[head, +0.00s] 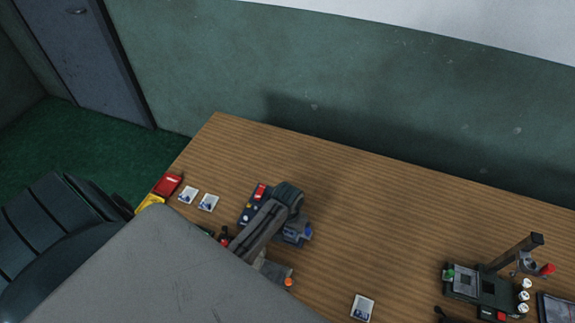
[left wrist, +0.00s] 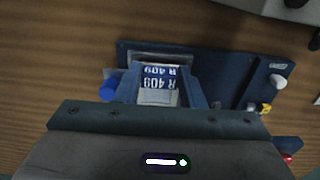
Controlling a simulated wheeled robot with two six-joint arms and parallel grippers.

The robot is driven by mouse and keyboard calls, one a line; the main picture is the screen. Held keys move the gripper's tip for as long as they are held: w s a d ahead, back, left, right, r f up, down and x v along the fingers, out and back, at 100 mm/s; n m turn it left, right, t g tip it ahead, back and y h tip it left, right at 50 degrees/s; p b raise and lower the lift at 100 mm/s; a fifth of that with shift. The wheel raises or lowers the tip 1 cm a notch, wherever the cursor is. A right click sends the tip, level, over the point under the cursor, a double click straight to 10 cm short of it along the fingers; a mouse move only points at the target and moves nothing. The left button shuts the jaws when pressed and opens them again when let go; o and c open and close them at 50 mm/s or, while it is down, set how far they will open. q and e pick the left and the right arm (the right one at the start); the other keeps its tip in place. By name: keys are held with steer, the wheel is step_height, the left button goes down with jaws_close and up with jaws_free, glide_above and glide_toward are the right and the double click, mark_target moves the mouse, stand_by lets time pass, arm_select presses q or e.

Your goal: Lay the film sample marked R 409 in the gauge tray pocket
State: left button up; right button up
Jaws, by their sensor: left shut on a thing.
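My left gripper (left wrist: 158,92) is shut on the film sample marked R 409 (left wrist: 158,83), a small card with blue bands and white lettering. It holds the sample over a dark blue device (left wrist: 225,68) with a white knob and coloured buttons. The sample overlaps a pale square area of that device; I cannot tell whether it touches it. In the head view the blue device (head: 250,212) is partly hidden by my left arm, and the held sample cannot be made out. I cannot tell for certain which part is the gauge tray pocket. My right gripper is not in view.
Another card (head: 363,307) lies at front centre. A dark device with an upright arm (head: 480,287) stands at right. The table's back middle is clear.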

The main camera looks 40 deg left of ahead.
arm_select(q)
steer(key=shift+f, duration=0.15)
steer(key=o, duration=1.6)
steer(key=shift+r, duration=3.55)
